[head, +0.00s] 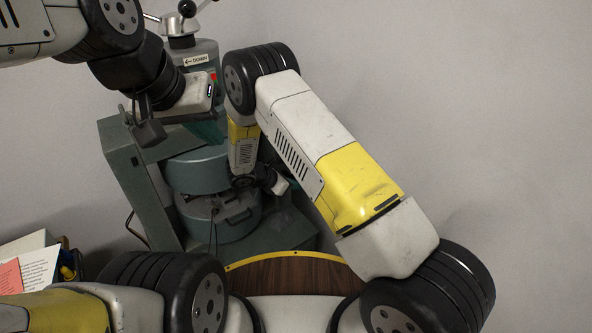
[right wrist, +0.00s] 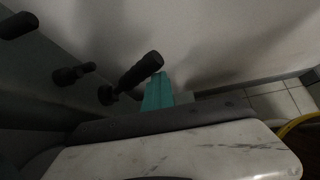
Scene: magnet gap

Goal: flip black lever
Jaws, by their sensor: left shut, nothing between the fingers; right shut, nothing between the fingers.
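A grey-green machine (head: 205,168) with a round drum stands against the wall in the head view. In the right wrist view a black lever-like handle (right wrist: 138,72) points up to the right. A shorter black knob (right wrist: 72,75) and another black handle (right wrist: 18,25) are left of it. I cannot tell which is the task's lever. My left gripper (head: 148,132) is shut and empty, in front of the machine's upper left side. My right gripper (head: 277,184) is shut and empty, low beside the drum's right side. Its contact with any lever cannot be made out.
Black ball-ended handles (head: 187,8) top the machine, above a label reading DOWN (head: 196,61). A dark wooden surface with a yellow edge (head: 290,275) lies in front. Papers (head: 28,270) are at the lower left. The wall at right is bare.

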